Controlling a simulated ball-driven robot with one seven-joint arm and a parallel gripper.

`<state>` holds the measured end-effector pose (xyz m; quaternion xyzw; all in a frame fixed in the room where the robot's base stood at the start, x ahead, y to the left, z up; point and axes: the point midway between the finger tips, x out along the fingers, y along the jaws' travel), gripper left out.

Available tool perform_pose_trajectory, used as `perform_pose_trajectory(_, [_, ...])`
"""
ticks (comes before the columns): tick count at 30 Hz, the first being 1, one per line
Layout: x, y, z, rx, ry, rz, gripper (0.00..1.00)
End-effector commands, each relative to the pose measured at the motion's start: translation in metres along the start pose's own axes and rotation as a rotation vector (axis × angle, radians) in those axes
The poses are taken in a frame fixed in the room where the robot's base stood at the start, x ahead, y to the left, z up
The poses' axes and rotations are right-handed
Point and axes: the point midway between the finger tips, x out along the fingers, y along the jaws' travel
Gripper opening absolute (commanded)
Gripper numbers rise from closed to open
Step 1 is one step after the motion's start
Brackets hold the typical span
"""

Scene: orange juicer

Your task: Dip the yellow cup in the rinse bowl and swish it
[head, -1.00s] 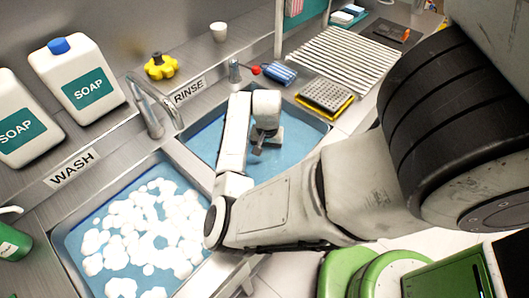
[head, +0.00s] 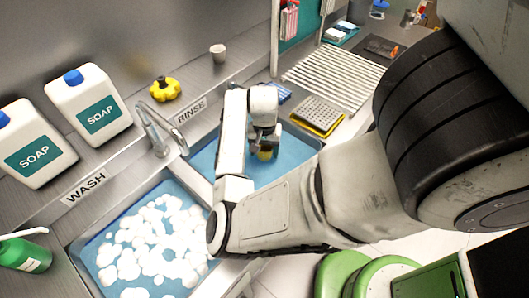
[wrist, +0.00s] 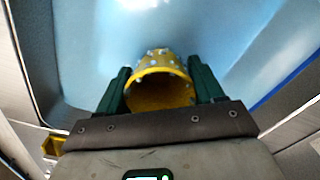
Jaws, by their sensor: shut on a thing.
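The yellow cup (wrist: 160,82) is between my gripper's two dark green fingers in the wrist view. Small whitish specks dot its outside, and its open rim faces the wrist camera. My gripper (head: 265,148) is shut on it, over the rinse basin. A bit of the cup's yellow (head: 265,154) shows under the gripper in the head view. The rinse bowl is the blue basin (head: 290,152) labelled RINSE; its pale blue inside (wrist: 235,45) surrounds the cup in the wrist view. I cannot tell whether the cup touches the water.
The WASH basin (head: 150,240) with white foam is to the left. A sponge-like block (head: 318,115) and a ribbed rack (head: 335,77) are right of the rinse basin.

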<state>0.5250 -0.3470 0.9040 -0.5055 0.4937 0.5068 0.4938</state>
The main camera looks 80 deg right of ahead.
Motion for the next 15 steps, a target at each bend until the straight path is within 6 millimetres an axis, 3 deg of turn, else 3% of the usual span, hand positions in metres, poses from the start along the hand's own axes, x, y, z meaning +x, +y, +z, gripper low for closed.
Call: perform_pose_trajectory(15, [-0.059,0.0,0.0,0.001,0.001,-0.002,0.37])
